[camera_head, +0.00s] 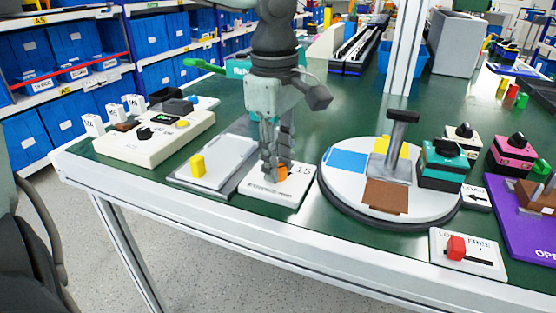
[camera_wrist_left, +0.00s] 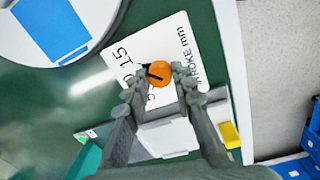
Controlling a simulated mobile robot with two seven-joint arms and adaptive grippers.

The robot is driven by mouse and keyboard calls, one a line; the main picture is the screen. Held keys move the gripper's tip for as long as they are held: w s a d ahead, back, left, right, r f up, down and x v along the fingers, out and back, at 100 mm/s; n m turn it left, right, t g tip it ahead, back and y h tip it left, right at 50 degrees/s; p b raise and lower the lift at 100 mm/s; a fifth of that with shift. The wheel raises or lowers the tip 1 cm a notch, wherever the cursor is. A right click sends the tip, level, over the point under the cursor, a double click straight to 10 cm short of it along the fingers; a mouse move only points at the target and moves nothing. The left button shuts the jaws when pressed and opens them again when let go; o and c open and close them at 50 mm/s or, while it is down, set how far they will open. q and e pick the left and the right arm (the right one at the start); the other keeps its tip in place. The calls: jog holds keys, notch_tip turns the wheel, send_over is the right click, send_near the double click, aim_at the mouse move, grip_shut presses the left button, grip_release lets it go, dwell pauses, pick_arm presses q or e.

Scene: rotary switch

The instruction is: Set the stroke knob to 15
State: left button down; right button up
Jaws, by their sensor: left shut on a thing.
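The stroke knob is a small orange round knob (camera_head: 283,172) on a white plate (camera_head: 262,190) near the table's front edge. It also shows in the left wrist view (camera_wrist_left: 160,72), with a dark mark on its top. The plate carries a printed "15" and the words "STROKE mm"; other scale figures are partly covered by a finger. The dark mark lies on the scale side, but I cannot tell which figure it points at. My left gripper (camera_head: 276,166) points down, with its fingers on both sides of the knob, shut on it. My right gripper is not in view.
A lock slider plate (camera_head: 480,266) lies at the front right.

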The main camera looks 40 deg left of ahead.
pick_arm(q)
jog(key=c, duration=1.3)
grip_release()
jog(key=shift+o, duration=0.2)
notch_tip(320, 180, up, 12)
jog(key=shift+s, duration=0.3)
